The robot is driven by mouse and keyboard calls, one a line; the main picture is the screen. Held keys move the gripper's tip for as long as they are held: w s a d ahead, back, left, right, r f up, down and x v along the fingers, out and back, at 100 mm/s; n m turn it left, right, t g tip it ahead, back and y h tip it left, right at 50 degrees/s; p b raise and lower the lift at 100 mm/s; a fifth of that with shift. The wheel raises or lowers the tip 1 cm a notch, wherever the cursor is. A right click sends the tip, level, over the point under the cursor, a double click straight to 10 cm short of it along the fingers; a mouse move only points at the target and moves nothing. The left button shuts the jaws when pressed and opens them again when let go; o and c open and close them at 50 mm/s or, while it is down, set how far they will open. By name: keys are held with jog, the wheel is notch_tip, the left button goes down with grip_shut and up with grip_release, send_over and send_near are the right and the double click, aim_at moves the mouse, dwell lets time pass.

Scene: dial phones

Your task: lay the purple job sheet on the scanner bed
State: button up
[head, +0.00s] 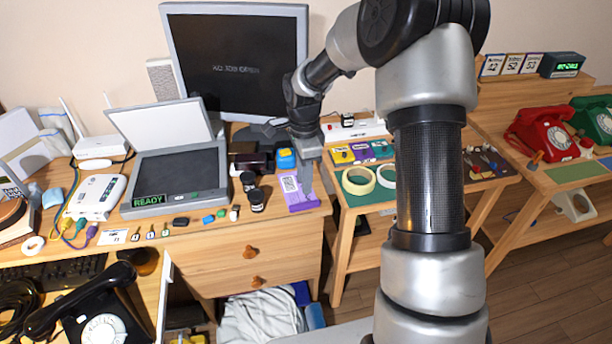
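The purple job sheet (299,205) lies near the front right corner of the wooden desk, with a white printed code label on it. The scanner (128,209) stands to its left with its lid (158,125) raised. Its dark bed (175,172) is uncovered, and a green READY label shows on its front edge. My gripper (307,165) points down at the far right edge of the job sheet. Its fingertips are too small and partly hidden, so I cannot tell whether they hold the sheet.
Two dark jars (257,200) stand between the scanner and the sheet. Small coloured items lie along the desk's front edge. A monitor (240,62) stands behind, and a blue-topped item (286,159) is beside my gripper. A table with tape rolls (358,181) is at right.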

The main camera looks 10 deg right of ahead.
aim_at(305, 204)
notch_tip(305, 204, down, 9)
jog(key=b, duration=0.5)
jog(key=shift+r+b, duration=0.2)
jog(key=shift+b, duration=0.1)
jog(key=shift+s, duration=0.1)
grip_shut()
jog(key=shift+r+p, duration=1.65)
jog(key=shift+r, duration=0.95)
